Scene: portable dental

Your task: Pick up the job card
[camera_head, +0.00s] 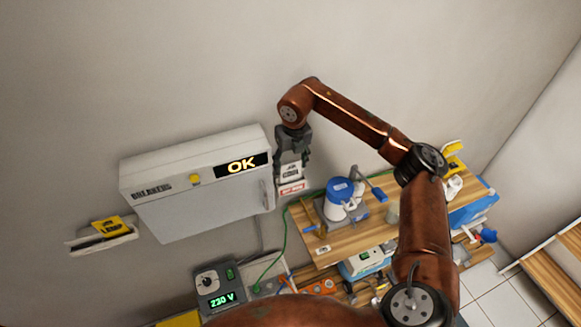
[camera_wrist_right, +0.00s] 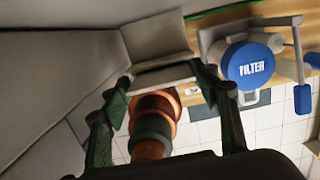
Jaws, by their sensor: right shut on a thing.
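The job card, a pale piece with dark print (camera_head: 290,171), is by the wall just right of the white cabinet. My right gripper (camera_head: 293,157) points down from above and is shut on it. In the right wrist view a plain beige panel (camera_wrist_right: 163,76), seemingly the card, spans between the fingertips. A larger beige panel (camera_wrist_right: 156,38) lies beyond it. A white piece with a red label (camera_head: 291,189) sits directly below the card in the head view. I cannot tell whether the card touches it. My left gripper is not in view.
The white cabinet (camera_head: 210,205) with an OK display is close on the left. A wooden bench (camera_head: 325,252) below right carries a blue-lidded filter jar (camera_head: 341,193), also in the wrist view (camera_wrist_right: 248,66). A green cable (camera_head: 284,236) hangs beside it. The wall above is clear.

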